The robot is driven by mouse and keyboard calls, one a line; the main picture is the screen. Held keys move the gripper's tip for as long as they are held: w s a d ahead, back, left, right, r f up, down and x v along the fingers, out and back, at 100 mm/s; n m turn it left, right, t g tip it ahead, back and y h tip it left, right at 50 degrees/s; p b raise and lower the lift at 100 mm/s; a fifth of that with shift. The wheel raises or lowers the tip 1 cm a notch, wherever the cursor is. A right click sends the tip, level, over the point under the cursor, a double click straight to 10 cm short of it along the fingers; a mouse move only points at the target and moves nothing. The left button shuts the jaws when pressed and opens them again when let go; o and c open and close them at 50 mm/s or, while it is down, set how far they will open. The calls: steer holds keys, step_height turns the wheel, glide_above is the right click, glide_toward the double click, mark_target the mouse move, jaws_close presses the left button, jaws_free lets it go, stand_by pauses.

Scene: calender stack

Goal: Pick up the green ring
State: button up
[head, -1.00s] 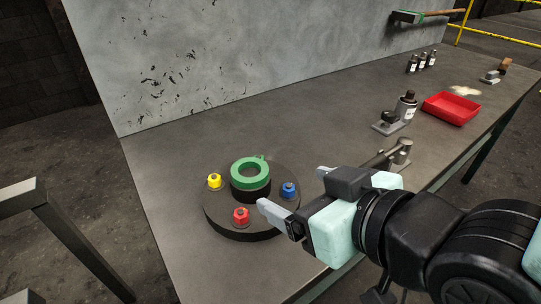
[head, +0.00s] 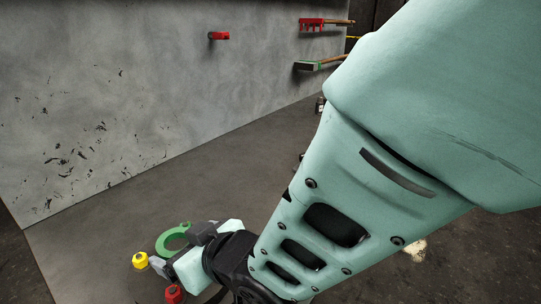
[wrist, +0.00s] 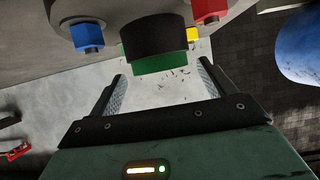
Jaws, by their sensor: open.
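The green ring (head: 172,240) is at the lower left of the head view, its near right part hidden by my gripper (head: 173,251). In the wrist view, which looks upside down, the green ring (wrist: 160,64) shows as a green band against the black hub (wrist: 154,38). My gripper is open and empty, with one finger on each side of the ring in the wrist view. I cannot tell whether the fingertips reach past the ring's edge or touch it.
A yellow nut (head: 140,260) and a red nut (head: 174,293) stand close to the gripper. A blue nut (wrist: 88,38) shows in the wrist view. The grey wall panel (head: 100,90) rises behind the bench; the bench top (head: 240,165) beyond the ring is clear.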

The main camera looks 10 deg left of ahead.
steer(key=shift+w+a+f, duration=0.25)
steer(key=shift+a, duration=0.25)
steer(key=c, duration=1.1)
